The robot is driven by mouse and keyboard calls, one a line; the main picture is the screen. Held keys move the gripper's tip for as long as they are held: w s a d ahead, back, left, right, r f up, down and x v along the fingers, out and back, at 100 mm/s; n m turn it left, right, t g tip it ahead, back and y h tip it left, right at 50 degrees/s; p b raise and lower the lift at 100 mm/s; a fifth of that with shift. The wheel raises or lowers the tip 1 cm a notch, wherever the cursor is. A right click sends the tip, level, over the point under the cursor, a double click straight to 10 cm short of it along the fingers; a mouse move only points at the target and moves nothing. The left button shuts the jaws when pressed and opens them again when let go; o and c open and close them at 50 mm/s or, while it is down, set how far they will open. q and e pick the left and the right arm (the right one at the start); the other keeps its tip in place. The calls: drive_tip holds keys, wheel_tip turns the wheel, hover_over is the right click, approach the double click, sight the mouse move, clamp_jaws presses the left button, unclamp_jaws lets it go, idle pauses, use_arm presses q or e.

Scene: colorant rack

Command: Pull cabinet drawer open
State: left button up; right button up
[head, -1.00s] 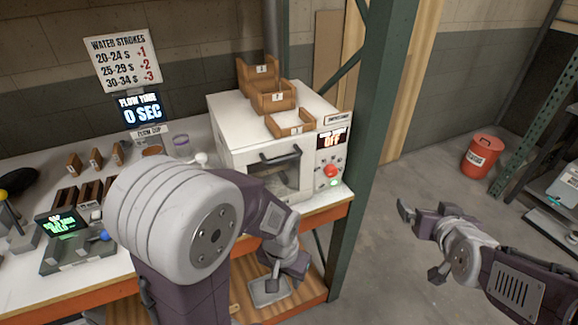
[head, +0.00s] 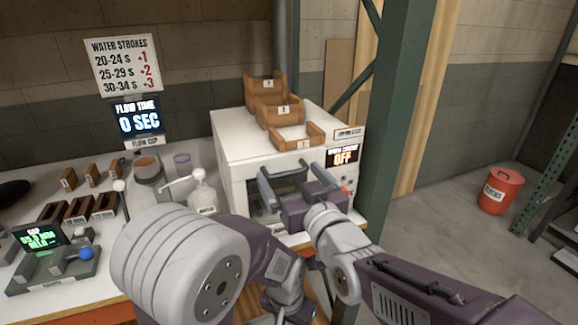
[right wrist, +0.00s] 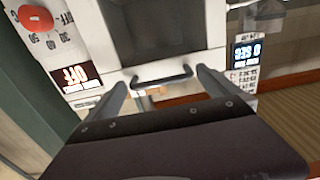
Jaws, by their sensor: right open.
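The white cabinet (head: 238,150) stands on the bench, its windowed front facing me. Its dark bar handle (right wrist: 162,79) shows in the right wrist view; the front looks shut. My right gripper (head: 284,168) is open in front of the cabinet. In the right wrist view its two fingers (right wrist: 163,77) point at the front, one to each side of the handle. They are not closed on it, and I cannot tell whether they touch. My left gripper (head: 280,300) is low by the bench's front edge, mostly hidden by its own arm and cut by the frame.
Wooden bins (head: 277,112) sit on the cabinet top. Its display (head: 343,157) reads OFF. A white pump bottle (head: 202,194) and a grey flow cup (head: 148,170) stand to its left. A green post (head: 385,130) rises close on the right. A red bucket (head: 500,190) stands on the floor.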

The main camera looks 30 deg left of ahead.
drive_tip(key=shift+x, duration=0.8)
use_arm(q)
drive_tip(key=shift+r, duration=0.45)
